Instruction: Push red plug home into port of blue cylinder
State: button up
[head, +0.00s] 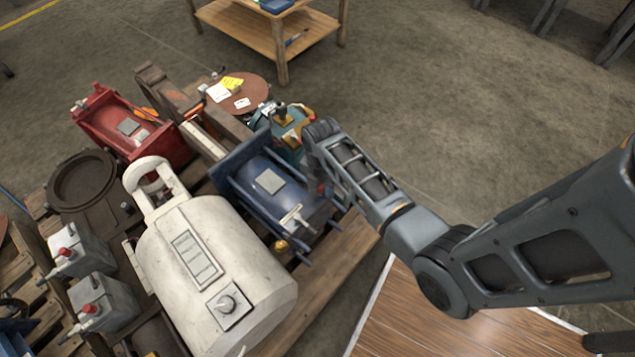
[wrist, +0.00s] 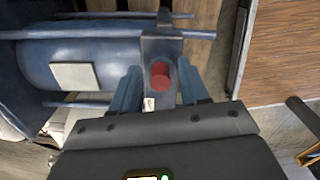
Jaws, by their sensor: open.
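The blue cylinder (wrist: 85,62) lies at the left in the wrist view, with a pale label and tie rods along it. It also shows in the head view (head: 250,182), left of my gripper. The red plug (wrist: 160,75) stands out from the grey-blue end block (wrist: 160,48) of the cylinder; how deep it sits cannot be told. My gripper (wrist: 159,90) is open, with one finger on each side of the end block and the plug between them in the picture. Contact cannot be made out. In the head view, my arm mostly hides the fingers.
In the head view, a large white tank (head: 215,265) stands left of the blue cylinder. A red machine part (head: 130,125) and a brown disc (head: 238,93) lie further back. A wood-topped surface (head: 430,310) is at the front. Open floor lies to the right.

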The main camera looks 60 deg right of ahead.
jog(key=r, duration=0.2)
jog(key=r+p, duration=0.1)
jog(key=r, duration=0.2)
jog(key=r+p, duration=0.1)
jog(key=r, duration=0.1)
jog(key=shift+w+a+r, duration=0.1)
jog(key=shift+w+r, duration=0.25)
jog(key=shift+r, duration=0.05)
jog(key=s+a+r+m+t+h+p, duration=0.1)
jog(key=s+a+r+m+t+p, duration=0.1)
jog(key=s+a+r+m+t, duration=0.3)
jog(key=s+a+r+m+t+h+p, duration=0.1)
jog(key=s+a+r+m+t+p, duration=0.15)
jog(key=s+a, duration=0.4)
jog(key=s+a+r+m+t+p, duration=0.1)
jog(key=s+a+r+m+t, duration=0.1)
jog(key=r, duration=0.7)
jog(key=s+a+r+m+t+y, duration=0.1)
jog(key=s+r+m, duration=0.3)
jog(key=r, duration=0.5)
jog(key=s+a+r+m+t+y+p, duration=0.1)
jog(key=s+a+r+m+t, duration=0.2)
jog(key=r, duration=0.7)
jog(key=shift+s+a+m+t+p, duration=0.35)
jog(key=shift+s+m+t, duration=0.2)
jog(key=shift+s, duration=0.35)
